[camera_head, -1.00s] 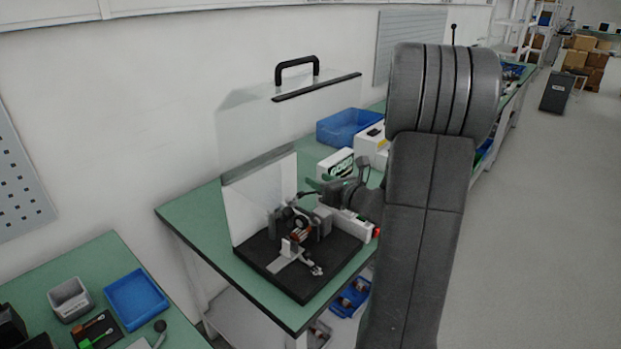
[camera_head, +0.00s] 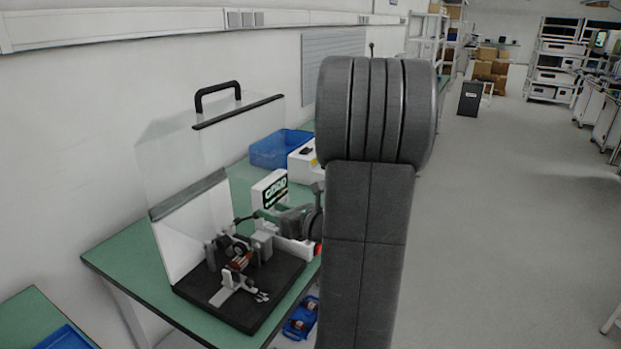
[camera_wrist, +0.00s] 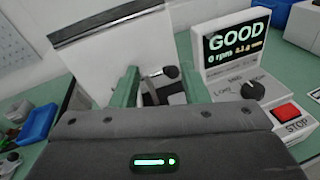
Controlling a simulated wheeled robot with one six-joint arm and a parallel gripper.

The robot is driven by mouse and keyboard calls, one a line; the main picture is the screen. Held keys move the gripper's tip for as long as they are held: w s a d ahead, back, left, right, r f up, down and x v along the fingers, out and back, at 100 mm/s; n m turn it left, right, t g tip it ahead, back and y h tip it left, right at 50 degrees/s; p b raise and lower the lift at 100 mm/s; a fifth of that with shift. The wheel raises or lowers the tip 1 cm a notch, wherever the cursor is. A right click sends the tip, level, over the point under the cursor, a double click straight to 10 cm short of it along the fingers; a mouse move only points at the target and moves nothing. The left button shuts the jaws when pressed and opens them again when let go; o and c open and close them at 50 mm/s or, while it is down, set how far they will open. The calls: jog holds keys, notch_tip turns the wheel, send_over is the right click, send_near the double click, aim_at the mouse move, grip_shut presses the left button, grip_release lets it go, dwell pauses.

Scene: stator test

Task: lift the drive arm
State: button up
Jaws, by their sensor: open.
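The test rig stands on a black base plate (camera_head: 268,312) on a green bench. What looks like the drive arm, a grey bar with a dark round knob (camera_wrist: 171,72), shows in the wrist view between my fingers; its lower part is hard to make out. In the head view I cannot clearly separate it from the rig parts (camera_head: 236,255). My gripper (camera_wrist: 159,84) is open, its two green fingers on either side of the bar. It is also in the head view (camera_head: 268,213), beside the rig, partly hidden by my arm. I cannot tell whether the fingers touch anything.
A raised clear guard with a black handle (camera_head: 218,96) stands behind the rig. A tester box (camera_wrist: 240,45) reads GOOD and 0 rpm, with a dark knob and a red STOP button (camera_wrist: 286,112) close right of my gripper. A blue bin (camera_head: 280,150) stands farther back.

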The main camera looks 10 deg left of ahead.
jog(key=p+x, duration=0.1)
jog(key=x, duration=1.2)
jog(key=shift+w, duration=0.1)
jog(key=shift+d, duration=0.1)
